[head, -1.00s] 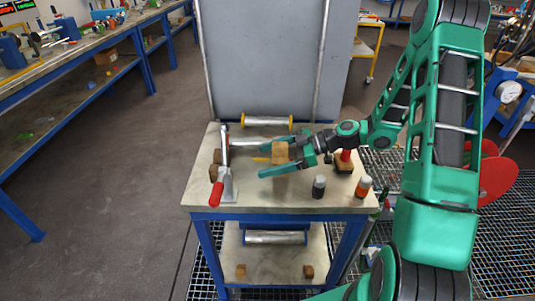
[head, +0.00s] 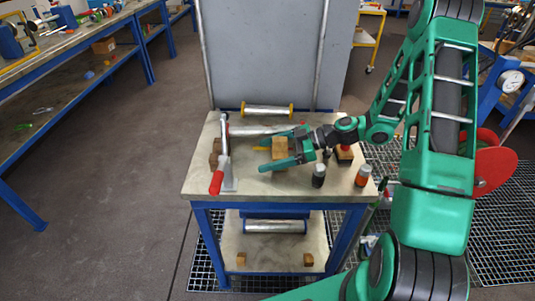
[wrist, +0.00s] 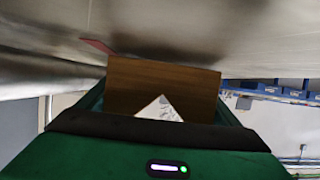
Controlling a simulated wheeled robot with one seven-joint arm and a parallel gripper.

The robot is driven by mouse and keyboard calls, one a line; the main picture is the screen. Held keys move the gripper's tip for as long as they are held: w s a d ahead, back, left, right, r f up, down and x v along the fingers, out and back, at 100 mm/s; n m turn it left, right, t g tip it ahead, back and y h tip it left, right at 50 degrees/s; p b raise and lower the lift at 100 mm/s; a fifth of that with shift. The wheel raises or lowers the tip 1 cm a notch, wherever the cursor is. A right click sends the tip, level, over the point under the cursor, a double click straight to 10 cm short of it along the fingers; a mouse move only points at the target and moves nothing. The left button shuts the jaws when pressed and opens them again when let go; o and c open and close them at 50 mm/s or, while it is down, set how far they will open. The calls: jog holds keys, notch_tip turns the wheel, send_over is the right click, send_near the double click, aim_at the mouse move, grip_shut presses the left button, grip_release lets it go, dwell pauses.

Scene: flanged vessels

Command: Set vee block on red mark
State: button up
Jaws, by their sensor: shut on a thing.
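The vee block (head: 279,147) is a brown wooden block. The grey metal top lies close to the block there. I cannot tell whether the block touches it. A thin reddish patch (wrist: 97,46) shows on the metal just beyond the block's edge; it may be the red mark. In the head view I cannot make out the mark; the gripper and block may hide it.
A grey panel (head: 275,55) rises behind.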

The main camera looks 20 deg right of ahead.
jog(key=shift+f, duration=0.25)
jog(key=o, duration=1)
